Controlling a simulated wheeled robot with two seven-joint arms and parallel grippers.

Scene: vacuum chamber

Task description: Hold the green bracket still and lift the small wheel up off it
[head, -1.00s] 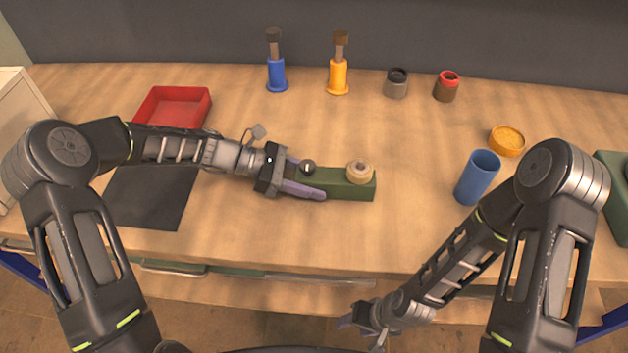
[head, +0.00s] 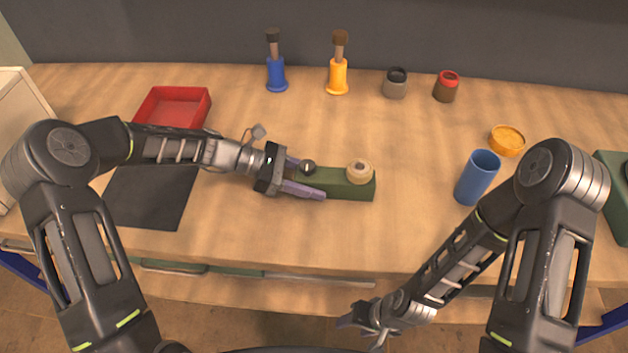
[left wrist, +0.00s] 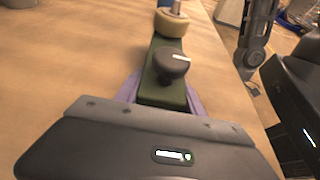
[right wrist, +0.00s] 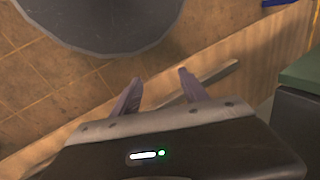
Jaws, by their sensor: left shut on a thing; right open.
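The green bracket (head: 345,188) lies on the wooden bench, a long block with a black knob (head: 308,167) near its left end. The small wheel (head: 359,172), cream-coloured, sits on top at its right end; it also shows in the left wrist view (left wrist: 171,22). My left gripper (head: 307,180) is shut on the bracket's left end, a finger on each side, with the knob between them. The bracket's green top shows in the left wrist view (left wrist: 163,90). My right gripper (head: 358,330) is open and empty, low in front of the bench edge; its fingers show in the right wrist view (right wrist: 158,90).
A blue cup (head: 477,178) and a yellow round dish (head: 507,141) stand right of the bracket. A red tray (head: 172,107) and a dark mat (head: 150,198) lie left. Brushes (head: 277,74) and jars (head: 446,87) stand at the back. Bench between bracket and cup is clear.

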